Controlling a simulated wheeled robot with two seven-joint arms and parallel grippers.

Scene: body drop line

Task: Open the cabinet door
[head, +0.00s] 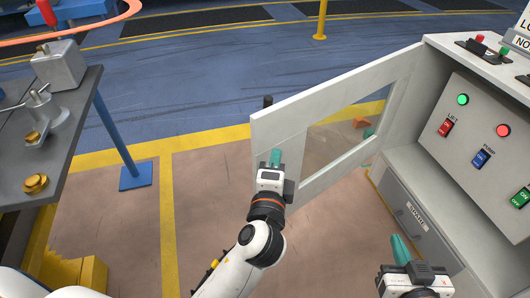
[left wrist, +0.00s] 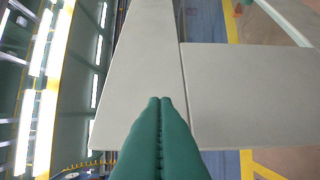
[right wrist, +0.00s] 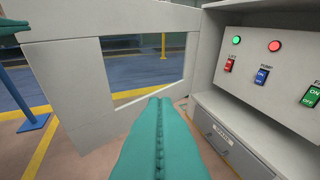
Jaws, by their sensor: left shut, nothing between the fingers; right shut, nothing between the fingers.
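The cabinet door (head: 300,112) is a white framed panel with a window, standing swung open to the left of the cabinet (head: 408,165). The red, blue and green switches inside the cabinet are exposed. A dark handle tip (head: 267,100) shows behind the door's far-left edge. My left gripper (head: 275,158) is shut and empty in front of the door's free-edge side; I cannot tell if it touches. Its fingers show against pale panels in the left wrist view (left wrist: 160,105). My right gripper (head: 400,248) is shut and empty, low before the cabinet. The right wrist view also shows the open door (right wrist: 75,75).
A grey drawer (head: 405,210) sits low in the cabinet. A dark workbench (head: 70,130) with metal fixtures stands at left, beside a blue post (head: 118,135). A yellow post (head: 321,20) stands at the back. Floor between bench and door is clear.

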